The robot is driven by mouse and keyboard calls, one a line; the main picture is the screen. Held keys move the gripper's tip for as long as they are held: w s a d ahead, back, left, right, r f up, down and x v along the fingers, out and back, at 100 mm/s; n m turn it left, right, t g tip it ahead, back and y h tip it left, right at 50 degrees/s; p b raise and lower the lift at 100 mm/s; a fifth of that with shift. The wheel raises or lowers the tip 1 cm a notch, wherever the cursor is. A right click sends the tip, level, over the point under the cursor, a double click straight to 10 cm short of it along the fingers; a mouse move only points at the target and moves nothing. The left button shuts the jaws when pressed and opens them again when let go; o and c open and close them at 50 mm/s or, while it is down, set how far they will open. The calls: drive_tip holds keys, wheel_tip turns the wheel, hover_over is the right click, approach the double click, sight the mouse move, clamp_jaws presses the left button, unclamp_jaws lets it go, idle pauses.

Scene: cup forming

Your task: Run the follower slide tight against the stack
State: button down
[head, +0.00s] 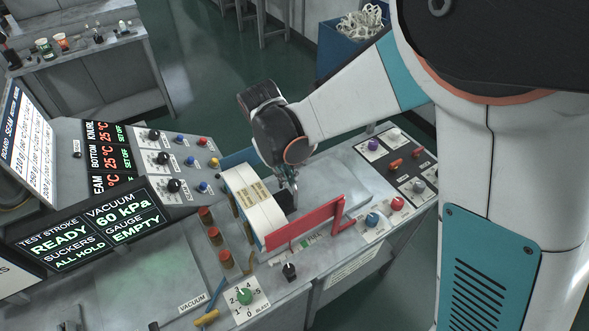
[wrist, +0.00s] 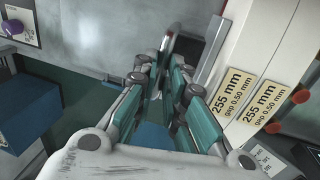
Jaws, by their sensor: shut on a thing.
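The stack (head: 255,208) is a pair of thick white slabs with yellow labels, standing upright in the bench's channel. In the wrist view the stack (wrist: 262,75) fills the right side, its labels reading 255 mm, gap 0.50 mm. My gripper (head: 291,185) is just right of the stack, reaching down. In the wrist view my gripper (wrist: 160,84) is shut on a curved metal handle (wrist: 171,42), which seems to belong to the follower slide. A dark block (head: 284,200), probably the slide's body, sits beside the stack. I cannot tell whether it touches the stack.
A green dial (head: 244,296) and control panels surround the channel. A bare metal surface (head: 335,180) lies right of the gripper. The display (head: 90,228) reads READY.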

drive_tip(key=c, duration=1.7)
unclamp_jaws()
drive_tip(key=shift+a, duration=0.15)
drive_tip(key=shift+o, duration=0.2)
wheel_tip(320, 180, up, 7)
drive_tip(key=a, duration=0.1)
drive_tip(key=shift+s+r, duration=0.2)
drive_tip(key=shift+s, duration=0.25)
